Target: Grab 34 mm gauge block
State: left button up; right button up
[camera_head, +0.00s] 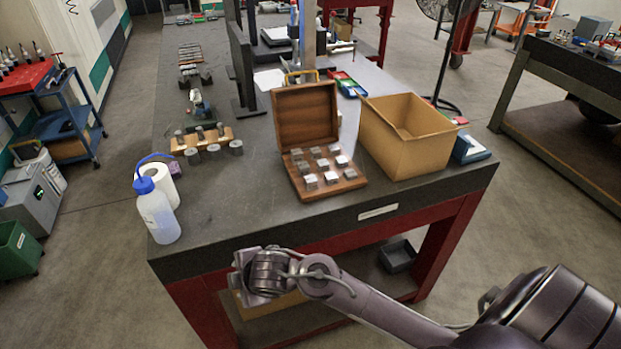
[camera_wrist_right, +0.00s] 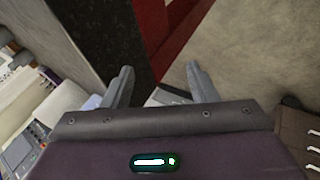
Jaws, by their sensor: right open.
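Several metal gauge blocks (camera_head: 311,181) sit in rows in an open wooden case (camera_head: 347,187) near the table's front edge. The lid (camera_head: 305,113) stands up at the back. Size marks are too small to read, so I cannot tell which block is 34 mm. My right arm comes in from the lower right in the head view, and its wrist (camera_head: 262,274) is in front of and below the table edge, apart from the case. In the right wrist view my right gripper (camera_wrist_right: 158,82) is open and empty. My left gripper is not in view.
The dark table (camera_head: 240,200) has a cardboard box (camera_head: 408,150) right of the case. A squeeze bottle (camera_head: 156,212) and a paper roll (camera_head: 170,180) stand at the left front. Wooden holders with metal cylinders (camera_head: 236,147) lie farther back.

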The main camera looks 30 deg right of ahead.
jog(key=w+d+r+n+p, duration=0.2)
jog(key=w+d+r+n, duration=0.3)
jog(key=w+n, duration=0.55)
jog(key=d+r+n, duration=0.1)
jog(key=d, duration=0.2)
jog(key=d+r+n+h, duration=0.1)
jog(key=d+n, duration=0.1)
jog(key=w+d+r+n+g, duration=0.1)
jog(key=d+n, duration=0.1)
jog(key=d, duration=0.1)
jog(key=shift+d+r, duration=0.2)
jog(key=shift+d, duration=0.1)
jog(key=n+g+h, duration=0.2)
send_near(311, 179)
jog(key=f, duration=0.1)
jog(key=shift+n, duration=0.25)
jog(key=p+x, duration=0.3)
jog(key=x, duration=0.3)
jog(key=shift+w+f, duration=0.3)
jog(key=shift+w+d+f, duration=0.1)
jog(key=shift+w+f, duration=0.15)
jog(key=shift+f, duration=0.2)
grip_shut()
